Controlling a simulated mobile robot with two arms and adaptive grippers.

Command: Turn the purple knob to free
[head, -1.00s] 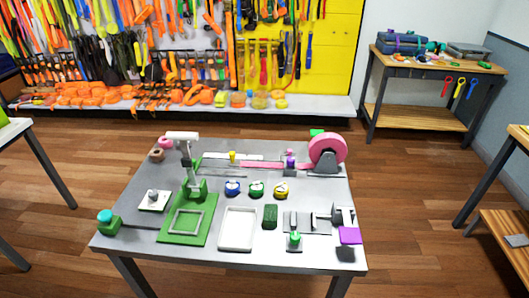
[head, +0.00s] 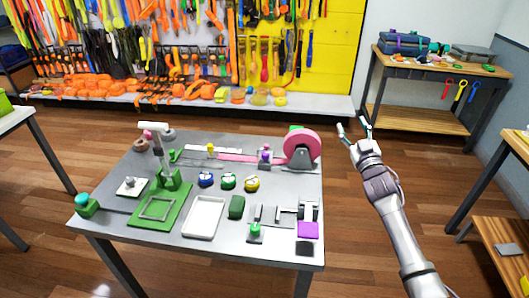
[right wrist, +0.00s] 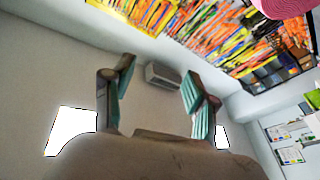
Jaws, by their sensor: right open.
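A small purple knob (head: 265,148) stands on a grey fixture near the back right of the grey table, beside the pink strap (head: 236,157) and left of the large pink reel (head: 302,147). Its setting is too small to read. My right gripper (head: 354,130) is open and empty, raised to the right of the table and apart from the knob. In the right wrist view its two fingers (right wrist: 158,80) are spread, with wall and ceiling behind them. My left gripper is not in view.
The table (head: 165,242) also holds a green frame fixture (head: 137,215), a white tray (head: 185,220), several round dials, a purple block (head: 308,230) and a green knob fixture (head: 255,232). A wooden bench (head: 430,60) stands behind right.

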